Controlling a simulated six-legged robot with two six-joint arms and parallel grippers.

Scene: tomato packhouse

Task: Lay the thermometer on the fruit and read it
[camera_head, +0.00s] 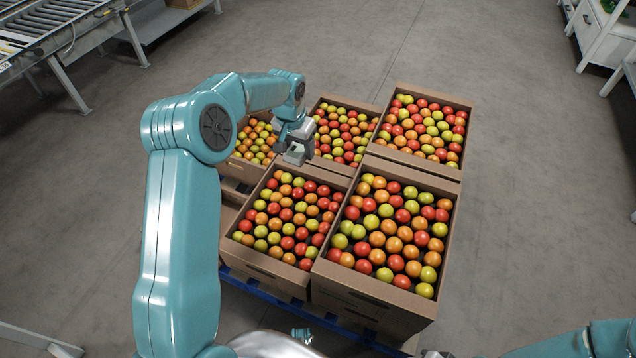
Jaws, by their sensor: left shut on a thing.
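My left gripper (294,157) hangs over the back edge of the front left box of fruit (272,268), near where it meets the two boxes behind. It is shut on a small grey thing, which I take to be the thermometer; its shape is hard to tell from the gripper at this size.
More open cardboard boxes of fruit stand close together: front right (372,287), back right (419,164), back middle (331,165) and back left. They rest on a blue pallet (268,292). A roller conveyor (50,22) is at the top left, white drawers (600,25) at the top right.

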